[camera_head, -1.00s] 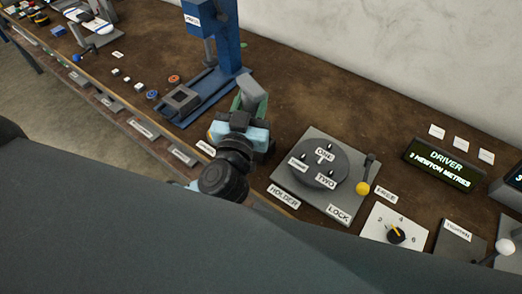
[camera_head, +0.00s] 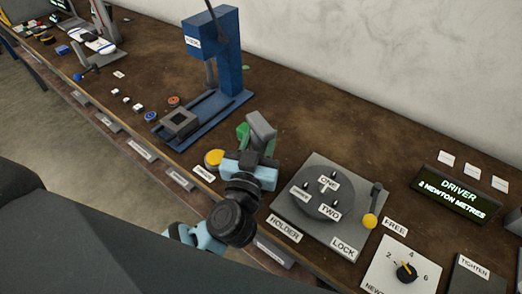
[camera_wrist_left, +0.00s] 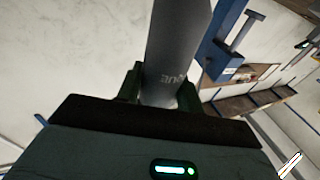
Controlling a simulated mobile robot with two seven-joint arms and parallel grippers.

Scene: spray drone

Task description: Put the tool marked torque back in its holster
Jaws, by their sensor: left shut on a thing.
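My left gripper (camera_head: 257,138) is over the bench, left of the grey holder plate, its wrist joint below it in the head view. Its green fingers are shut on a grey tool (camera_head: 261,124). In the left wrist view the tool (camera_wrist_left: 178,50) stands up between the fingers (camera_wrist_left: 160,88) and runs out of the top of the picture. Its lettering is tilted and only partly readable. I cannot make out a holster marked for it. Labelled grey parts (camera_head: 180,179) line the bench's front edge; I cannot tell whether they are holsters. My right gripper is not in view.
A round holder (camera_head: 325,193) with a yellow-knobbed lever (camera_head: 370,221) stands to the right. A yellow disc (camera_head: 213,158) is close left of my gripper. A blue press (camera_head: 226,60) stands behind. The driver display (camera_head: 456,193) and a dial (camera_head: 405,271) are further right.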

